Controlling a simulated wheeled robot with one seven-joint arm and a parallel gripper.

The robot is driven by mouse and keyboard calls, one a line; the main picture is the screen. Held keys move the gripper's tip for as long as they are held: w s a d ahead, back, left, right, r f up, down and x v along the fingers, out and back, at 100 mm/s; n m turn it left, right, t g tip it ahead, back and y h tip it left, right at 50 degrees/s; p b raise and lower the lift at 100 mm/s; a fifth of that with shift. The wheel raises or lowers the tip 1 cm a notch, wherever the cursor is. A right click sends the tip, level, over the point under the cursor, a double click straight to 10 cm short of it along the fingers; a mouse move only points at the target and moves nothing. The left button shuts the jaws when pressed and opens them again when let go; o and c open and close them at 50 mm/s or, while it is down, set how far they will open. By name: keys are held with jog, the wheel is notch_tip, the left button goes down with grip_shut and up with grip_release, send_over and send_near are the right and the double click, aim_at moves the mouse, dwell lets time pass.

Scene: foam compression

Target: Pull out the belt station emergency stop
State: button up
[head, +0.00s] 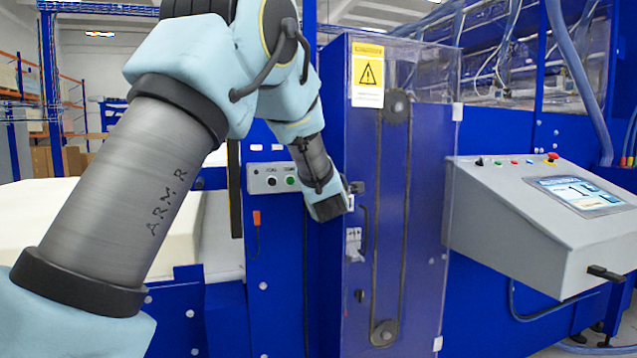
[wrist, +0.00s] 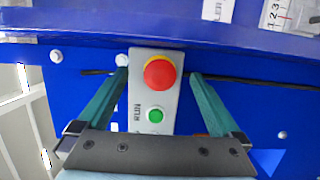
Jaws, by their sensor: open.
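In the wrist view the red round emergency stop button (wrist: 159,72) with a yellow ring sits on a narrow grey plate (wrist: 140,105) on a blue machine face. A green button (wrist: 155,114) marked RUN is below it on the same plate. My gripper (wrist: 158,76) is open, with one finger on each side of the red button; no contact shows. I cannot tell how deep the fingertips reach or whether the button is pressed in. In the head view my gripper (head: 328,203) is in front of the blue belt cabinet, and the red button is not visible there.
A blue cabinet (head: 430,190) with a clear cover and belt pulleys stands beside my gripper. A grey panel (head: 254,180) with black and green buttons is to the left. A grey console (head: 515,225) with a screen stands right. A pale foam block (head: 40,222) lies left.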

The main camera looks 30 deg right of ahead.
jog(key=s+b, duration=0.2)
jog(key=s, duration=0.5)
jog(key=shift+a, duration=0.45)
dwell(0.4)
jog(key=w+a+f+m+g+y+p, duration=0.1)
jog(key=a+f+m+g, duration=0.4)
jog(key=a, duration=0.6)
jog(key=w+a+f+m+g+y, duration=0.15)
jog(key=a+f+m, duration=0.25)
jog(key=a+f, duration=0.5)
jog(key=s+a+f+m+g+y, duration=0.2)
jog(key=s+a+f+m+g, duration=0.1)
jog(key=s+a, duration=0.6)
jog(key=s+a+f+m+g+y+p, duration=0.1)
jog(key=s+a+f+m+g, duration=0.2)
jog(key=s+a, duration=0.6)
jog(key=a+f+g, duration=0.1)
jog(key=a+g, duration=0.1)
jog(key=a, duration=0.3)
jog(key=shift+s+a+f+g+y, duration=0.3)
jog(key=shift+s+f+g+y, duration=0.05)
